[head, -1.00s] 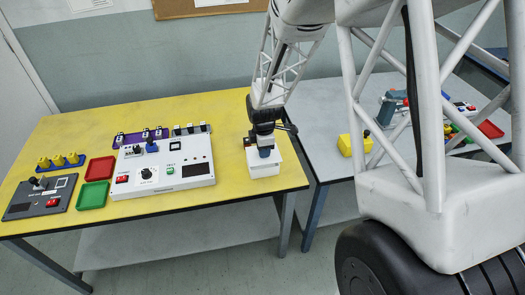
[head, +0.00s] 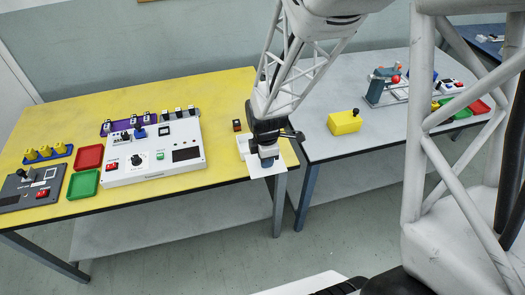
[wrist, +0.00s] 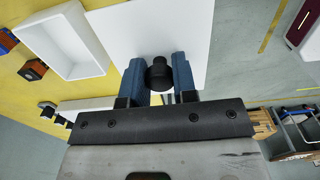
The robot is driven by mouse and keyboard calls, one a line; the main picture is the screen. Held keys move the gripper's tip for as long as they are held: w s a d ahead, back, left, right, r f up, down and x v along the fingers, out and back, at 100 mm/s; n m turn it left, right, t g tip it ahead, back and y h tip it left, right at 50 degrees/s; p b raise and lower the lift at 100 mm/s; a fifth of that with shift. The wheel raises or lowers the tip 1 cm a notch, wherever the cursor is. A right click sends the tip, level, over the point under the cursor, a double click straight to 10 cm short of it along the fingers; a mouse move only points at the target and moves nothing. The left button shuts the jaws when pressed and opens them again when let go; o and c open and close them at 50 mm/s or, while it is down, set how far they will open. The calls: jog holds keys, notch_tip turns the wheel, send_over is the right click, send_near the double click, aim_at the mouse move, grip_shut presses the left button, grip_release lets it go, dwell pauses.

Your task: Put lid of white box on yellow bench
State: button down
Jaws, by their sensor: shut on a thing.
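The white box (head: 241,143) stands open near the right end of the yellow bench (head: 214,190). Its empty inside shows in the wrist view (wrist: 62,45). My gripper (head: 267,160) is shut on the black knob (wrist: 159,74) of the flat white lid (head: 262,172). The lid also shows in the wrist view (wrist: 150,30), with the blue fingers on both sides of the knob. The lid is off the box, on its front right side, and reaches past the bench's front edge. I cannot tell its exact height above the bench.
A small dark block with an orange part (head: 237,125) sits behind the box. A white control panel (head: 152,158) lies left of it. A grey bench with a yellow box (head: 345,123) stands right, across a gap. Bare yellow surface lies between panel and box.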

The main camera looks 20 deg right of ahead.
jog(key=shift+s, duration=0.45)
dwell(0.7)
jog(key=w+a+r, duration=0.1)
jog(key=w+r, duration=0.1)
jog(key=w, duration=2.1)
send_over(234, 107)
jog(key=shift+f, duration=0.6)
jog(key=shift+s, duration=0.1)
jog(key=shift+f, duration=3.1)
jog(key=shift+f, duration=0.1)
